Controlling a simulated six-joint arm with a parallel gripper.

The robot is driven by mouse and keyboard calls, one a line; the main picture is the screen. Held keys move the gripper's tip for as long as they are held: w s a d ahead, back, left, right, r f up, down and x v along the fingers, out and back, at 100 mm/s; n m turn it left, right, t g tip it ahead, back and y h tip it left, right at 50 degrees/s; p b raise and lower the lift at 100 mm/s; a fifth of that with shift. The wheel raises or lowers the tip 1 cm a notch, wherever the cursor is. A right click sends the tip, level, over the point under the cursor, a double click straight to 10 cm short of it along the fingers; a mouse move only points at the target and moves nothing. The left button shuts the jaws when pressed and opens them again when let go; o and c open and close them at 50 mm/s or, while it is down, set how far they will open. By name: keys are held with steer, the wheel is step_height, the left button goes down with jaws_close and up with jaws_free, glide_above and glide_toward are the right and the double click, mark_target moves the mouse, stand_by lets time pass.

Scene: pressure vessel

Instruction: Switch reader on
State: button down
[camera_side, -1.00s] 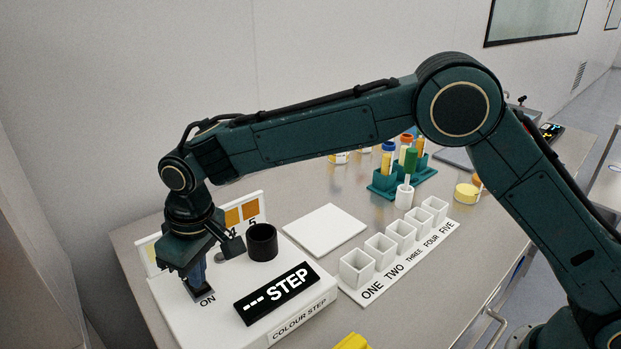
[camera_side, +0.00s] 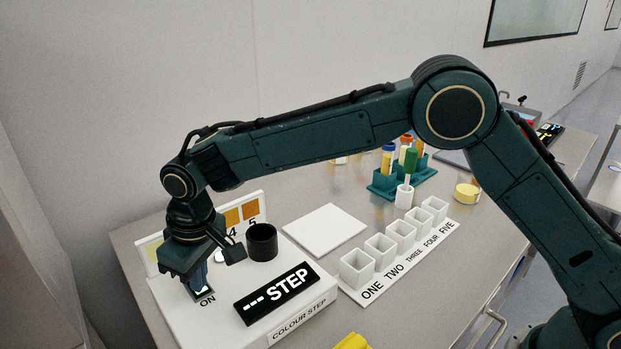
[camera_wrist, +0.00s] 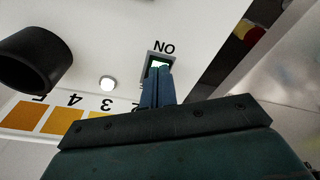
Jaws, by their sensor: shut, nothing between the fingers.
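The colour step reader (camera_side: 230,309) is a white box at the left end of the bench, with a black display (camera_side: 277,293) reading "--- STEP". A round white lamp (camera_wrist: 107,83) on the reader is bright. My gripper (camera_wrist: 158,76) is shut and empty, its fingertips at the switch and covering part of it. I cannot tell whether they touch it.
A black round holder (camera_side: 262,242) stands on the reader beside my gripper, in front of the orange colour panels (camera_side: 240,213). A white tile (camera_side: 324,231), a row of white cups (camera_side: 380,248) and a teal tube rack (camera_side: 384,182) stand to the right.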

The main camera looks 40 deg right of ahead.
steer(key=shift+r, duration=0.1)
step_height(320, 180, up, 7)
stand_by(1.2)
steer(key=s+d+r+m+t, duration=0.1)
steer(key=s+d+r, duration=0.3)
steer(key=d, duration=0.4)
steer(key=s+d+r+m, duration=0.1)
steer(key=s+d+r, duration=0.25)
steer(key=d, duration=0.35)
steer(key=s+d+r+m+t, duration=0.1)
steer(key=s+d+r, duration=0.2)
steer(key=d+r, duration=0.35)
steer(key=s+d+f+m+t, duration=0.1)
steer(key=s+d+f, duration=0.2)
steer(key=s+d, duration=0.3)
steer(key=s+d+f+m+t, duration=0.1)
steer(key=s+d+f+m, duration=0.1)
steer(key=s+d, duration=0.5)
steer(key=s+f, duration=0.1)
steer(key=s, duration=0.5)
steer(key=shift+s+d+h, duration=0.2)
steer(key=shift+s+h, duration=0.15)
steer(key=shift+h, duration=0.05)
